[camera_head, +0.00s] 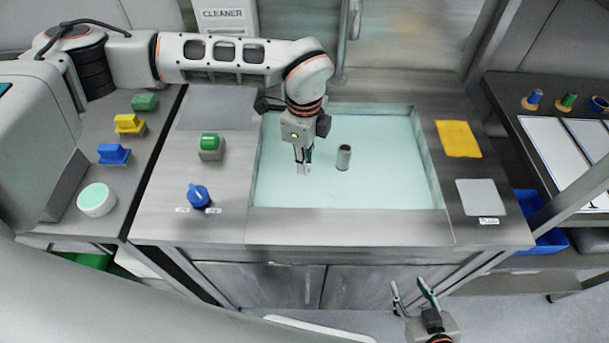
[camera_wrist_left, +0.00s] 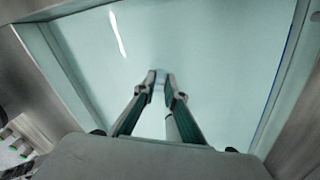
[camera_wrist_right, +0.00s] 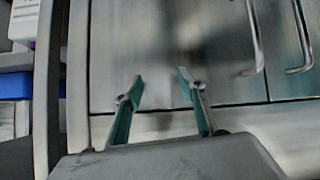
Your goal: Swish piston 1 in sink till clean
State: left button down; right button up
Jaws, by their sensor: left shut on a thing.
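The sink (camera_head: 420,165) is full of pale, cloudy water. My left gripper (camera_head: 303,168) reaches down over the left middle of the sink, its fingertips at or near the water. It is shut on a small pale thing (camera_wrist_left: 160,82), seen between the fingertips in the left wrist view. This is probably piston 1, but most of it is hidden by the fingers. A short grey cylinder (camera_head: 344,157) with a dark top stands in the sink, just right of the gripper and apart from it. My right gripper (camera_head: 415,293) is open and empty in front of the cabinet doors.
A green-topped block (camera_head: 210,146) and a blue knob (camera_head: 198,195) sit left of the sink. A yellow cloth (camera_head: 458,138) and a grey plate (camera_head: 482,197) lie right of it. A tap (camera_head: 343,45) rises behind. The sink's right half is clear.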

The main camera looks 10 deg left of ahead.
pick_arm(q)
jog(key=shift+r+p, duration=1.3)
jog(key=shift+r, duration=1)
notch_tip(320, 180, up, 7)
jog(key=p, duration=0.3)
jog(key=shift+r, duration=0.1)
jog(key=shift+r, duration=0.15)
notch_tip(320, 180, up, 4)
jog(key=shift+f+p, duration=0.15)
jog(key=shift+p, duration=0.5)
